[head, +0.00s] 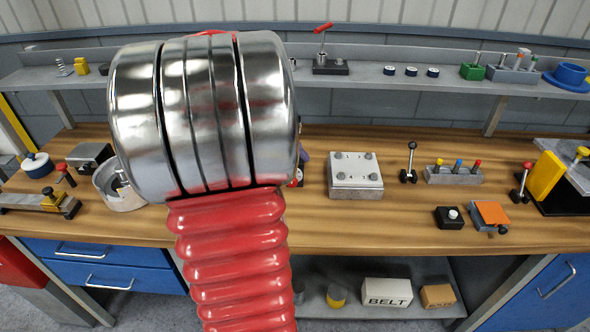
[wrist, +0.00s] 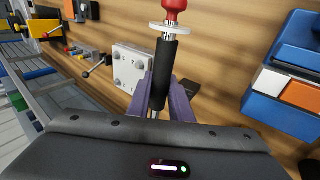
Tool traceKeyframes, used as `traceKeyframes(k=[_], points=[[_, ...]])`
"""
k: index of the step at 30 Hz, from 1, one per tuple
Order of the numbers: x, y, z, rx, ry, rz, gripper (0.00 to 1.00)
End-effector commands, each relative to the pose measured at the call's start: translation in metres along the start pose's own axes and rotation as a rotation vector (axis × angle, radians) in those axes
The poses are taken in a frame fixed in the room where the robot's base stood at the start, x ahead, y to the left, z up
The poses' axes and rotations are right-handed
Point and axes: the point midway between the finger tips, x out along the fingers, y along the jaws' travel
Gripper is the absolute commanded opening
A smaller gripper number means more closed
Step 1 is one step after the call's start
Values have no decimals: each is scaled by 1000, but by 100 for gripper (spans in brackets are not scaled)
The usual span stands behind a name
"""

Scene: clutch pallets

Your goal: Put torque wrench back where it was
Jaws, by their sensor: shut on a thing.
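In the wrist view my gripper (wrist: 160,92) has its two purple fingers shut on the black handle of a tool, which I take to be the torque wrench (wrist: 168,58). A short bright metal shaft, a pale disc and a red knob show at its far end. It is held over the wooden bench (wrist: 215,70); I cannot tell whether it touches anything. In the head view my own arm covers the middle of the bench and hides most of the gripper and the tool.
A grey plate block with bolts (head: 356,173) stands right of my arm; it also shows in the wrist view (wrist: 130,66). A small lever (head: 410,160) and a rack of coloured knobs (head: 454,174) stand farther right. A blue container (wrist: 284,85) is at the wrist view's right.

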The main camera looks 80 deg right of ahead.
Motion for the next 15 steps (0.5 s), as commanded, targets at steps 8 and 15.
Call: traceKeyframes(k=[8, 15], points=[[33, -22, 4, -2, -2, 1, 0], [46, -30, 4, 0, 2, 1, 0]])
